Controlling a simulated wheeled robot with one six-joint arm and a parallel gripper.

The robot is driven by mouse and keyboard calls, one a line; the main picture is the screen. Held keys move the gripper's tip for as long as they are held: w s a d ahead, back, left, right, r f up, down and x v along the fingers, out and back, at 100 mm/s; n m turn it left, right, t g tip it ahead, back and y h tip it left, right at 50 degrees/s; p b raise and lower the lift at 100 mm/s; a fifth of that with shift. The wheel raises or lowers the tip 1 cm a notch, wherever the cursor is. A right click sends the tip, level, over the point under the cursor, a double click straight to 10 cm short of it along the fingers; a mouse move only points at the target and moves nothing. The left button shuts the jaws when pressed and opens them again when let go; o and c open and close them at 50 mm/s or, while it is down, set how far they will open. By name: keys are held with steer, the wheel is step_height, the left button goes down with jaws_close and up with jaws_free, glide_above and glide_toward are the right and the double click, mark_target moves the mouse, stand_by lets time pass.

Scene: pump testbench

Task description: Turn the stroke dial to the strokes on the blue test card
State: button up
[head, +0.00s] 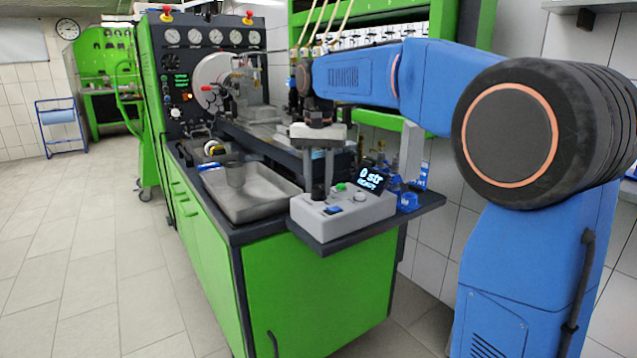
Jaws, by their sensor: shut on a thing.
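The grey control box (342,214) stands on the dark shelf at the right end of the green bench. Its tilted display (372,180) reads "0 str" with a smaller line, apparently "READY", below. My gripper (318,190) points straight down over the left part of the box. Its two fingers are shut on a small dark knob, apparently the stroke dial, which they mostly hide. A green button (341,187) and a pale round knob (360,197) are to the right. A small blue patch (332,210) lies on the box front; I cannot tell whether it is the test card.
A grey metal tray (262,208) is on the bench left of the box. Small blue parts (408,201) stand close to the box's right. The pump bench with gauges (203,37) rises behind. The tiled floor at left is free.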

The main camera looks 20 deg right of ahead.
mark_target(321, 188)
steer(key=o, duration=1)
steer(key=shift+o, duration=0.2)
step_height(321, 188, up, 17)
steer(key=shift+r, duration=0.2)
steer(key=s+d+f+n+t, duration=0.2)
steer(key=s+d+f, duration=0.1)
steer(key=s+f, duration=1.3)
steer(key=s+d+f+n+t, duration=0.2)
steer(key=s+d+f+n, duration=0.1)
steer(key=s+f, duration=1.4)
step_height(321, 188, down, 2)
steer(key=shift+s+d+f+n+t, duration=0.1)
steer(key=shift+s+d+n+t, duration=0.2)
steer(key=shift+d+t, duration=0.15)
